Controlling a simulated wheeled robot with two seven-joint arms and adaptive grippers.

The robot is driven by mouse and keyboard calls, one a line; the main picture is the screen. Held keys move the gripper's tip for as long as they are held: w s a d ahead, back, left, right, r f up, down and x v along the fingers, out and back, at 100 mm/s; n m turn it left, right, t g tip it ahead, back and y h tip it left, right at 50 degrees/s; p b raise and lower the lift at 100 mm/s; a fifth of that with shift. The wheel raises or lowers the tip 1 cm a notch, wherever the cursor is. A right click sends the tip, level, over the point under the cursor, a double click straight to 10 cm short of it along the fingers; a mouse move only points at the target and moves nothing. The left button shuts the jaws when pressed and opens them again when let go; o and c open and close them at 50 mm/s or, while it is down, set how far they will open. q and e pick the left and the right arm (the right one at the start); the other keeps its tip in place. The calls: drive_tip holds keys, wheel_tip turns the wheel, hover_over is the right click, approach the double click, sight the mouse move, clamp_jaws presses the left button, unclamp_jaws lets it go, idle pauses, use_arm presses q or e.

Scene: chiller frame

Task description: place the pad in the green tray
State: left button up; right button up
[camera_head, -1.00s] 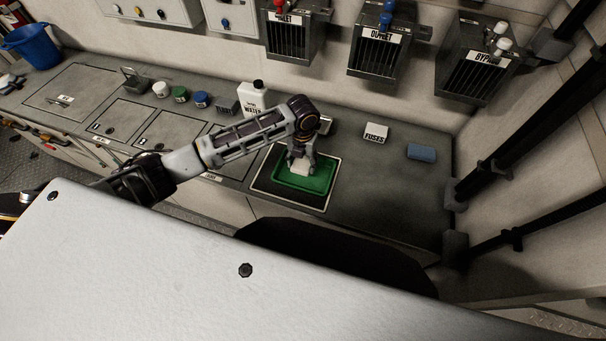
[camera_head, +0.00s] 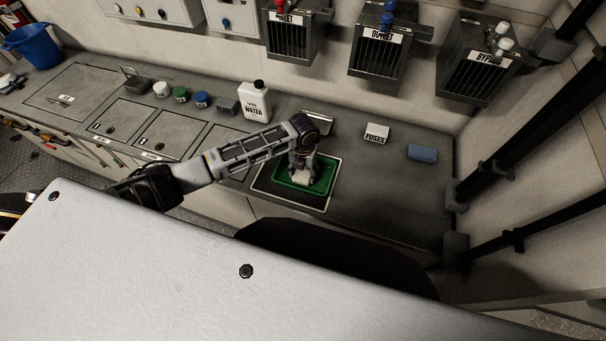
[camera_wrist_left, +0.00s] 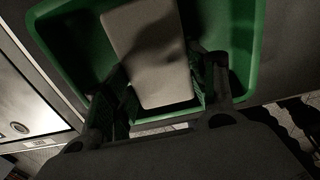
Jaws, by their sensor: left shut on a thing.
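The green tray (camera_head: 325,183) sits on a dark mat with a pale border on the counter. My left gripper (camera_head: 302,176) points down inside the tray's outline. It is shut on the pale pad (camera_head: 301,177), which is small and partly hidden by the fingers. In the left wrist view the pad (camera_wrist_left: 148,50) lies between the two fingers of my left gripper (camera_wrist_left: 165,88), with the green tray (camera_wrist_left: 250,50) around and behind it. I cannot tell whether the pad touches the tray floor. My right gripper is not in view.
A fuses box (camera_head: 376,133) and a blue block (camera_head: 422,152) lie to the right of the tray. Valve boxes labelled outlet (camera_head: 382,55) and bypass (camera_head: 474,72) hang on the wall. The counter's right front is clear.

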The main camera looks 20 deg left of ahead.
sight(303, 173)
use_arm(q)
drive_tip(key=shift+f, duration=1.05)
drive_tip(key=o, duration=1)
drive_tip(key=shift+r, duration=0.3)
wheel_tip(303, 173, up, 10)
drive_tip(key=shift+r+p, duration=0.2)
drive_tip(key=shift+p, duration=0.1)
drive_tip(key=shift+r, duration=0.7)
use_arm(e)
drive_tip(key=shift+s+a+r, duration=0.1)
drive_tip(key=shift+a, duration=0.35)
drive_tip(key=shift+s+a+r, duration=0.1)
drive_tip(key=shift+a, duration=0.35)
